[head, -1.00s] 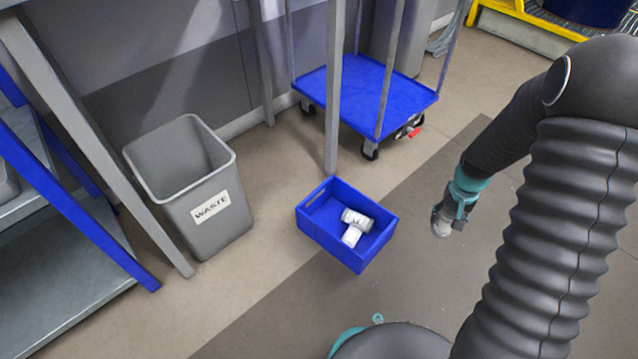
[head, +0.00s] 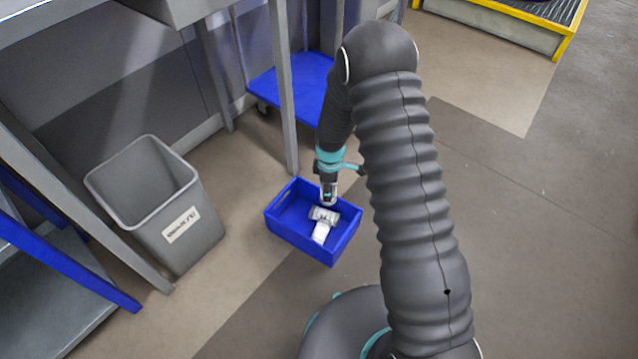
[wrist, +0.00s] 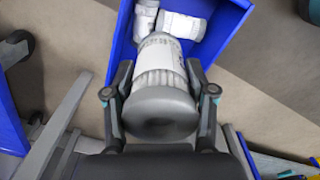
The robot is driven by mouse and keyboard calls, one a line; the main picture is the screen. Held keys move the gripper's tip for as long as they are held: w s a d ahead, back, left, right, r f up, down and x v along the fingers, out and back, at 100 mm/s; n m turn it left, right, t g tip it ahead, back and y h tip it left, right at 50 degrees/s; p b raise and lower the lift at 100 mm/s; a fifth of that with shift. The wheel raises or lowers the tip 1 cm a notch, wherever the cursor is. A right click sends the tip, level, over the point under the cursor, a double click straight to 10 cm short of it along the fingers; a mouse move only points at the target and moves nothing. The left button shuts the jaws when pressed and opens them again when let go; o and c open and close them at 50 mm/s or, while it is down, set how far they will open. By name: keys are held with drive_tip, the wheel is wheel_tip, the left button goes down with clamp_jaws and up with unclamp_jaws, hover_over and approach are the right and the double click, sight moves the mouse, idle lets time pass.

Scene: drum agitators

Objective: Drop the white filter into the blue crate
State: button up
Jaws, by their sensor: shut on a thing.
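My gripper (head: 328,190) is over the back part of the blue crate (head: 290,238) in the head view. In the wrist view my gripper (wrist: 160,100) is shut on a white filter (wrist: 158,62) with a grey end cap, one finger on each side. The held filter points toward the crate (wrist: 122,45). Two other white filters lie inside the crate; one (head: 321,233) is toward the front, and they also show at the top of the wrist view (wrist: 182,24). How far the held filter is above the crate floor is hard to tell.
A grey waste bin (head: 165,215) stands left of the crate. A grey post (head: 284,100) rises just behind the crate, with a blue cart (head: 300,88) beyond. A shelf frame (head: 75,270) is at the left. The floor right of my arm is clear.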

drive_tip(key=a+f+n+b, duration=0.1)
drive_tip(key=a+f+n, duration=0.2)
drive_tip(key=f, duration=0.4)
drive_tip(key=shift+n+b, duration=0.3)
drive_tip(key=shift+n, duration=0.2)
drive_tip(key=shift+a, duration=0.1)
